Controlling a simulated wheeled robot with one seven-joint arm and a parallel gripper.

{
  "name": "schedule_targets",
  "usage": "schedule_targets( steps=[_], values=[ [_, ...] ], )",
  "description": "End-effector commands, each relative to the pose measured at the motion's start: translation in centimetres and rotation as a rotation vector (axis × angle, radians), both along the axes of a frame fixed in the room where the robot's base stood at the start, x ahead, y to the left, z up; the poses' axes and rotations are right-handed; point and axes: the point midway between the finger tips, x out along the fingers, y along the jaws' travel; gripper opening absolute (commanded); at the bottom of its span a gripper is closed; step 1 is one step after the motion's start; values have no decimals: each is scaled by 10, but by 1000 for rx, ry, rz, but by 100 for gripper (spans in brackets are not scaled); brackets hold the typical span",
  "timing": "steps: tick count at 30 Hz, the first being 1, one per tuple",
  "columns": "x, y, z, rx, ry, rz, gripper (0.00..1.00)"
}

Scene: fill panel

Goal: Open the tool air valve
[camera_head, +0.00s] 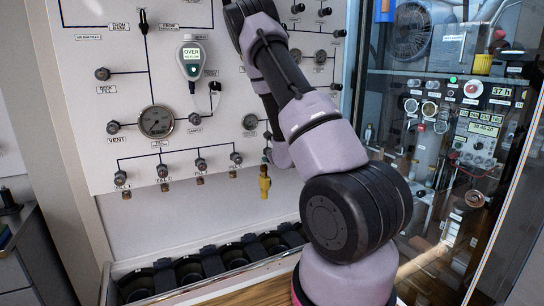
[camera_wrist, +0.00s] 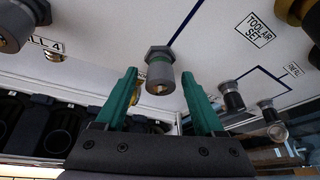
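In the wrist view, a grey cylindrical knob (camera_wrist: 160,73) with a hex collar and a brass centre sticks out from the white panel (camera_wrist: 215,60). It carries no readable label, so I cannot confirm it is the tool air valve. My gripper (camera_wrist: 159,76) has its two green fingers spread, one on each side of the knob, with a gap visible on both sides. A "TOOL AIR SET" label (camera_wrist: 255,30) is to the right. In the head view my arm hides most of the gripper and this knob.
A knob by the "FILL 4" label (camera_wrist: 14,26) is at left, and smaller valves (camera_wrist: 232,97) are at right. A yellow fitting (camera_head: 264,183) hangs below the panel. A bin tray (camera_head: 205,262) lies beneath, and a glass-fronted cabinet (camera_head: 440,120) stands at right.

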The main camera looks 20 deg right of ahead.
Motion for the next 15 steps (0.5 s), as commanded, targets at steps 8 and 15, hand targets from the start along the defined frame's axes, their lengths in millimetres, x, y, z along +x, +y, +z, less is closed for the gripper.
schedule_targets(
  steps=[8,15],
  values=[
    [-17,3,7,2,0,-1,70],
    [-62,11,24,1,-1,-2,70]
  ],
)
